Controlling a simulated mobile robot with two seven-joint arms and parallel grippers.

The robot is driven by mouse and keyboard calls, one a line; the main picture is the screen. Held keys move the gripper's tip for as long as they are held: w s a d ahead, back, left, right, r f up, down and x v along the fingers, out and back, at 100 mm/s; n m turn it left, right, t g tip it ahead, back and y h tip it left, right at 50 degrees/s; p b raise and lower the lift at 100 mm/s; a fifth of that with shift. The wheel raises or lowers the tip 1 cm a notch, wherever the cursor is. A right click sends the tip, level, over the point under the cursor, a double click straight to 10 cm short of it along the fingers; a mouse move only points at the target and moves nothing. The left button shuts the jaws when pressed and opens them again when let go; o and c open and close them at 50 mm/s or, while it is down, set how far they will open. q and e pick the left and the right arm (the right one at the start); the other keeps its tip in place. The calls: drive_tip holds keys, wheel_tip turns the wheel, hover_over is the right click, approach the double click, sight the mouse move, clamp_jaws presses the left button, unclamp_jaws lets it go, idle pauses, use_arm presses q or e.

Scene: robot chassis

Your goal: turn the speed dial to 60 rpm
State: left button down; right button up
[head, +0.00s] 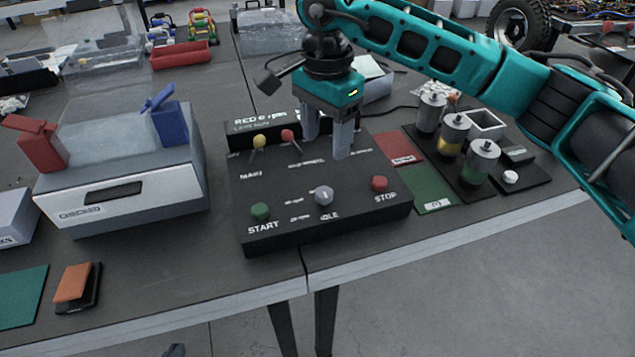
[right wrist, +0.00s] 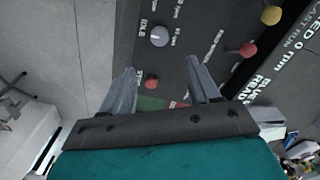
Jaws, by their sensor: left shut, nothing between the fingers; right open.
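The speed dial (head: 324,196) is a grey round knob on the black control panel (head: 290,235), with IDLE printed below it. In the right wrist view the dial (right wrist: 159,36) has IDLE and small rpm labels around it; its pointer is too small to read. My right gripper (head: 327,148) is open and empty, pointing down over the panel behind the dial. In its wrist view the right gripper (right wrist: 160,70) has its fingers spread, with the dial ahead and apart from them. My left gripper is not seen.
A green START button (head: 260,211), red STOP button (head: 379,183), yellow lever (head: 258,142) and red lever (head: 288,136) are on the panel. A display (head: 258,121) reads RED 0 rpm. A grey machine (head: 125,195) stands left, metal-capped cylinders (head: 481,160) right.

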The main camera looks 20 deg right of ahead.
sight(324, 192)
wheel_tip(324, 192, down, 12)
drive_tip(key=shift+r, duration=0.15)
idle(0.3)
drive_tip(key=c, duration=1)
